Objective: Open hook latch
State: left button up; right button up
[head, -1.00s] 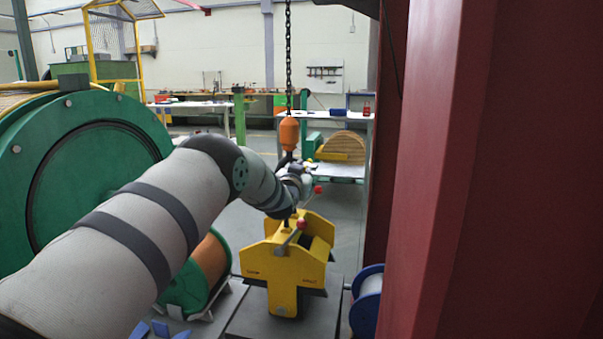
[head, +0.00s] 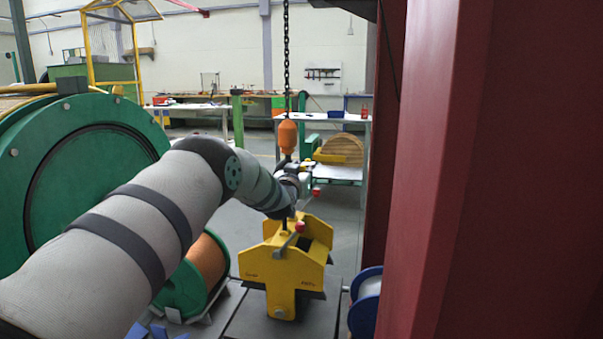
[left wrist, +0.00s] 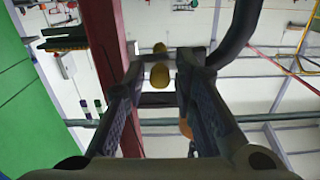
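The dark hook hangs below an orange block (head: 287,136) on a chain. My left arm and gripper (head: 300,178) cover much of the hook in the head view. A dark curved bar, apparently the hook (left wrist: 243,30), shows at upper right in the left wrist view. My left gripper (left wrist: 163,68) has its fingers apart. A small yellow rounded piece (left wrist: 159,76) shows in the gap, without clear contact with either finger. I cannot tell which part is the latch. My right gripper is not in view.
A yellow lifting clamp (head: 284,262) with red-tipped levers stands below the hook. A large red column (head: 430,170) fills the right side. A green reel machine (head: 80,180) stands at left, and a blue-rimmed spool (head: 366,300) at lower right.

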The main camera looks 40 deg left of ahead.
pick_arm(q)
jog(key=shift+s+f, duration=0.1)
jog(key=v, duration=1.2)
